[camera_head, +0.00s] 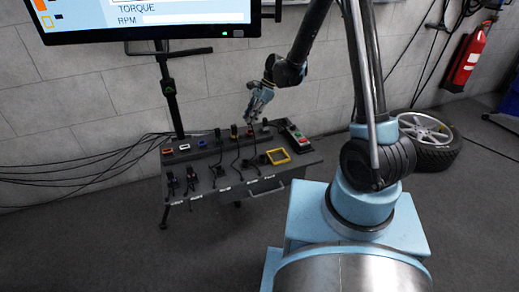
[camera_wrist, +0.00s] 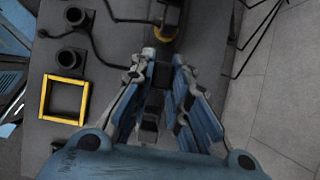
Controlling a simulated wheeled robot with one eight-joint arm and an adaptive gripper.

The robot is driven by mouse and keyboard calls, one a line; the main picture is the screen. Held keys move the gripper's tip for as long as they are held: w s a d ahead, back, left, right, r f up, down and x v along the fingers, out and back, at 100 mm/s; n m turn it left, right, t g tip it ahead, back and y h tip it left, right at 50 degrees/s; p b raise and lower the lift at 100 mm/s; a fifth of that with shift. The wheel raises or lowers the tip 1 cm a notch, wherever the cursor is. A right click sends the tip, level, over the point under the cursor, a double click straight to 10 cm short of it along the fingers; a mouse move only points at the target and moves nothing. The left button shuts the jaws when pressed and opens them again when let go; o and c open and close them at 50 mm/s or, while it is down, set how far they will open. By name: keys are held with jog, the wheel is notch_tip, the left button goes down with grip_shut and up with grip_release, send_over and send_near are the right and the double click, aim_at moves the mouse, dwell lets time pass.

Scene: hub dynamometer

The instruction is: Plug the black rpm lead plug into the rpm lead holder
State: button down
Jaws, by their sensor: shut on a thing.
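My gripper (camera_head: 251,113) is over the back right part of the dark bench (camera_head: 225,185) in the head view. In the wrist view my gripper (camera_wrist: 164,72) has its two fingers near each other, with a dark piece (camera_wrist: 150,118) between them. This looks like the black plug, largely hidden by the fingers. Several plugs and sockets stand on the bench, with small labels along its front edge too small to read surely. I cannot tell which one is the rpm lead holder.
A yellow square frame (camera_head: 278,156) lies on the bench's right side, near a box with red and green buttons (camera_head: 294,132). Black round sockets (camera_wrist: 72,60) and a black cable lie left of my fingers. A screen (camera_head: 145,18) hangs above; cables run left.

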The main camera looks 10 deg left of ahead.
jog(key=s+d, duration=0.8)
jog(key=s, duration=0.5)
dwell(1.9)
jog(key=shift+f, duration=0.2)
